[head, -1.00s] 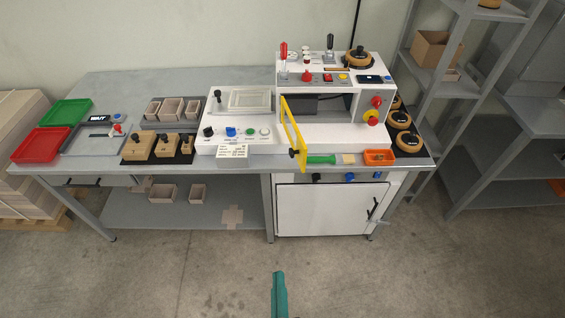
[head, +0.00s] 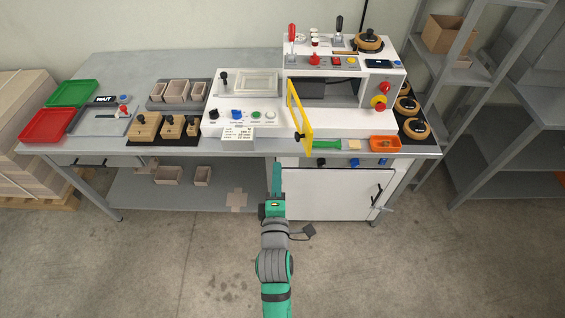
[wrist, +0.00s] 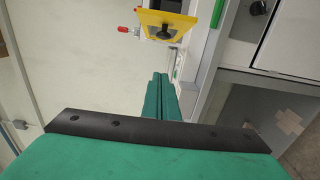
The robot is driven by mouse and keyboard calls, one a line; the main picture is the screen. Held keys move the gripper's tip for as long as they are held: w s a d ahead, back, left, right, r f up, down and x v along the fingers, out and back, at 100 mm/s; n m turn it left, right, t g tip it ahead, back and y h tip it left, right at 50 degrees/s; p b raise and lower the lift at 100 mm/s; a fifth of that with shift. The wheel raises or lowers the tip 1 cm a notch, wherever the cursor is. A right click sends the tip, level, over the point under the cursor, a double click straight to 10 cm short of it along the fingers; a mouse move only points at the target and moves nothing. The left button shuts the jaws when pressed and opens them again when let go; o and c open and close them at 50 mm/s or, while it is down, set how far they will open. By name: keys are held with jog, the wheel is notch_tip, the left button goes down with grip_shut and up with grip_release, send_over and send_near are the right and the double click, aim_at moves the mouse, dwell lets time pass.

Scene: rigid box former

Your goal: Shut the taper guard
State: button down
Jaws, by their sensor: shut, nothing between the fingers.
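The taper guard is the yellow-framed panel (head: 293,106) on the white machine (head: 340,121). It stands swung out toward the front, left of the machine's dark opening, so it is open. A dark knob (head: 300,135) sits at its lower front end. In the wrist view the yellow guard (wrist: 180,20) and its black knob (wrist: 167,31) show at the top. My gripper (head: 277,166) is in front of the table edge, lower and left of the guard, apart from it. In the wrist view its green fingers (wrist: 160,78) are together and hold nothing.
A green-handled tool (head: 326,145), a small tan block (head: 354,145) and an orange tray (head: 385,143) lie along the front edge right of the guard. A white label card (head: 238,135) is to its left. Floor in front is clear.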

jog(key=w+d, duration=0.3)
jog(key=w, duration=0.7)
jog(key=shift+d, duration=0.4)
jog(key=shift+s+d, duration=0.1)
